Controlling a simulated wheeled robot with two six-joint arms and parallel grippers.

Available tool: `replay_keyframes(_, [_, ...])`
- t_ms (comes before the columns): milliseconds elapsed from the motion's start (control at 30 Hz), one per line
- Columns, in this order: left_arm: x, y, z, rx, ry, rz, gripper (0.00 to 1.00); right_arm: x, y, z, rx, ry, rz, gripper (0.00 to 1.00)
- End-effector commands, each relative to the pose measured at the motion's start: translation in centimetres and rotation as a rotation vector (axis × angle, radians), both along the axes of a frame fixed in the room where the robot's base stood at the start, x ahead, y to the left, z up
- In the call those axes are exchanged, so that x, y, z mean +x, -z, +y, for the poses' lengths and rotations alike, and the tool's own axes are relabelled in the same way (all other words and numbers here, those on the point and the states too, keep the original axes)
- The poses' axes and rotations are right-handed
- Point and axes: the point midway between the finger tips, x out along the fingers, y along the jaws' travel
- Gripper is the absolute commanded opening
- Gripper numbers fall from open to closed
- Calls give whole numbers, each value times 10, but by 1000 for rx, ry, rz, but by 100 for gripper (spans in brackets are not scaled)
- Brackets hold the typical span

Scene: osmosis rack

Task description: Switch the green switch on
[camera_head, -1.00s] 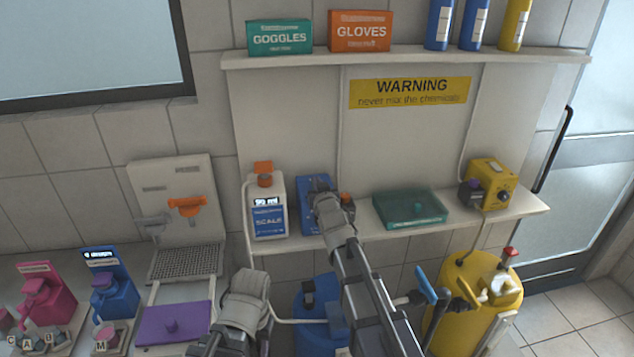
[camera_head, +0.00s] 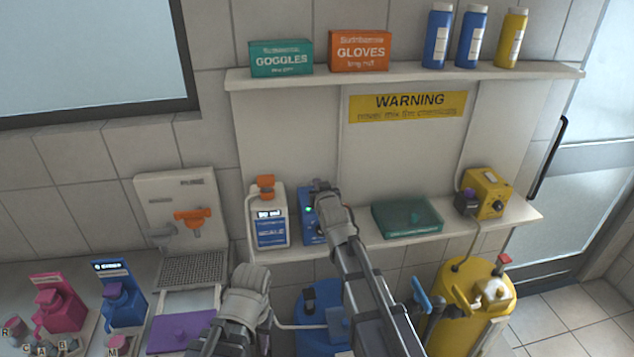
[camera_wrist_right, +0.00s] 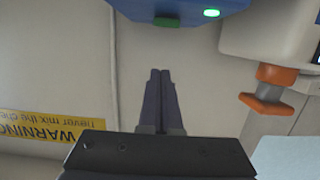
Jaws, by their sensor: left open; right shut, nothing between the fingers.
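The blue box (camera_head: 307,217) stands on the lower shelf in the head view, partly hidden by my right gripper (camera_head: 322,188). A lit green light (camera_head: 309,210) shows on its front. In the right wrist view the blue box (camera_wrist_right: 180,8) is at the top edge, with the green switch (camera_wrist_right: 167,21) beside the lit green light (camera_wrist_right: 211,13). The switch's exact position is hard to tell. My right gripper (camera_wrist_right: 160,74) is shut and empty, its fingertips apart from the switch in that view. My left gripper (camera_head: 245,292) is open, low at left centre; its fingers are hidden.
A white scale bottle (camera_head: 268,220) with an orange top stands left of the blue box. A teal tray (camera_head: 407,218) and a yellow device (camera_head: 484,193) are to the right. A yellow canister (camera_head: 468,305) stands below. The upper shelf (camera_head: 400,75) overhangs.

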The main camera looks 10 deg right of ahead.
Motion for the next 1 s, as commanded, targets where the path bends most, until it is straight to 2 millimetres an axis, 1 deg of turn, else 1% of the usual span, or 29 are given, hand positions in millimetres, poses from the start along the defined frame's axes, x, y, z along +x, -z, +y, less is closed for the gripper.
replay_keyframes(33, [0, -9, 0, 0, 0, 0, 46, -20, -9, 0, 0, 0, 0, 0])
replay_keyframes(100, [0, -15, 0, 0, 1, 0, 46, -35, -15, 0, 0, 0, 0, 0])
replay_keyframes(200, [0, -22, 0, 0, 1, 0, 46, -55, -22, 0, 0, 0, 0, 0])
replay_keyframes(300, [0, -27, 0, 0, 1, 0, 46, -68, -27, 0, 0, -1, 0, 0])
replay_keyframes(433, [0, -29, 0, 0, 1, 0, 46, -75, -29, 1, 0, 0, 0, 0])
replay_keyframes(767, [0, -28, 0, 0, 1, 0, 46, -75, -27, 1, -1, -1, 6, 0])
replay_keyframes(867, [0, -26, 0, 0, 1, 0, 46, -81, -12, 9, -6, -7, 66, 0])
replay_keyframes(967, [0, -23, 0, 0, 1, 0, 46, -98, 22, 26, -25, -23, 215, 0])
replay_keyframes(1000, [0, -21, 0, 0, 1, 0, 46, -110, 40, 34, -38, -32, 297, 0])
